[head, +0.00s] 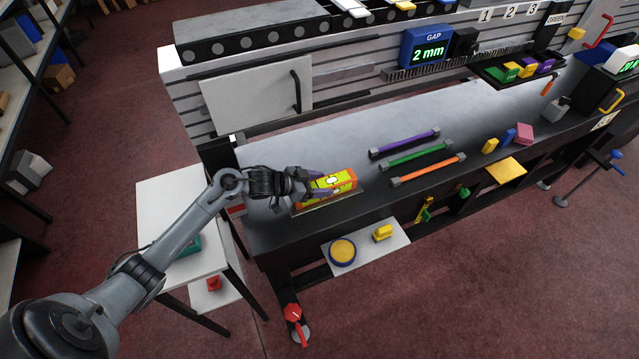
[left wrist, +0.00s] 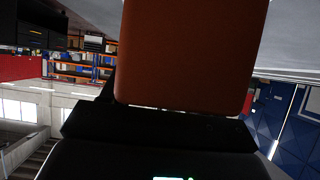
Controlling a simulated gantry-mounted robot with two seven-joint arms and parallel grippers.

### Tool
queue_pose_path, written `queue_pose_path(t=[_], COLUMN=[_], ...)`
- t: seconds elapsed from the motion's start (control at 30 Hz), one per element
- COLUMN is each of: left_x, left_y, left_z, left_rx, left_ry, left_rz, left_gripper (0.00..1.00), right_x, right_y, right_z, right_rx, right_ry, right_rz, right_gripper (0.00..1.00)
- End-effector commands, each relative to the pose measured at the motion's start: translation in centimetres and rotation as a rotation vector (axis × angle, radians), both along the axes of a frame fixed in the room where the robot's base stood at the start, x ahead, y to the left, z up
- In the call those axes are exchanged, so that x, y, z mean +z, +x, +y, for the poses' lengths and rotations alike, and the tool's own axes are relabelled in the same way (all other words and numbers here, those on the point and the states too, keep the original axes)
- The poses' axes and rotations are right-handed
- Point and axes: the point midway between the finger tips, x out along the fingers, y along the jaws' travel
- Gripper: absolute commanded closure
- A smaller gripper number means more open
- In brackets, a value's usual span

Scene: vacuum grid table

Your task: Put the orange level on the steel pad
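The orange level (head: 343,183), a block with yellow-green faces, is near the front left edge of the grey bench. My left gripper (head: 316,184) is at its left end with its fingers around it and looks shut on it. In the left wrist view the level's orange face (left wrist: 190,50) fills the upper middle, close against a dark part of the gripper (left wrist: 155,128). The steel pad (head: 327,205) looks like the thin grey plate under the level, mostly hidden. I cannot tell whether the level touches it. My right gripper is not in view.
Purple (head: 405,143), green (head: 414,155) and orange (head: 427,171) bars lie to the right on the bench. A white shelf (head: 366,252) with a yellow-topped round thing is below the front edge. A gap display (head: 428,50) reads 2 mm. The bench behind the level is clear.

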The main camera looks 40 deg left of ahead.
Motion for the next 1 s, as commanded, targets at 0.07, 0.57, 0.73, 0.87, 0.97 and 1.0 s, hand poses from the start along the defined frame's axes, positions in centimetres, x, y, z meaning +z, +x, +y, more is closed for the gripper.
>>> queue_pose_path(t=[0.07,0.57,0.73,0.87,0.97,1.0], left_x=[0.0,0.5,1.7,2.8,3.7,4.0], left_y=[0.0,-0.5,-2.4,-4.3,-5.7,-6.3], left_z=[0.0,0.3,1.1,2.1,2.9,3.1], left_rx=[0.0,0.001,-0.001,0.0,0.0,0.0], left_ry=[0.0,0.0,0.002,0.003,0.002,0.002], left_rz=[0.0,0.0,0.001,0.002,0.001,0.001], left_gripper=[0.27,0.17,0.17,0.17,0.17,0.17], right_x=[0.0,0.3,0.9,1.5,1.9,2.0], right_y=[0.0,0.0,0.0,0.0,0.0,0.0], right_z=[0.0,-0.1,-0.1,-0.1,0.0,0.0], right_rx=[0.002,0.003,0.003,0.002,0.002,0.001], right_ry=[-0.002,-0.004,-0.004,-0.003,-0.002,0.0], right_rz=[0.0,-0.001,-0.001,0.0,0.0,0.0], right_gripper=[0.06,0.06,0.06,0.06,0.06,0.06])
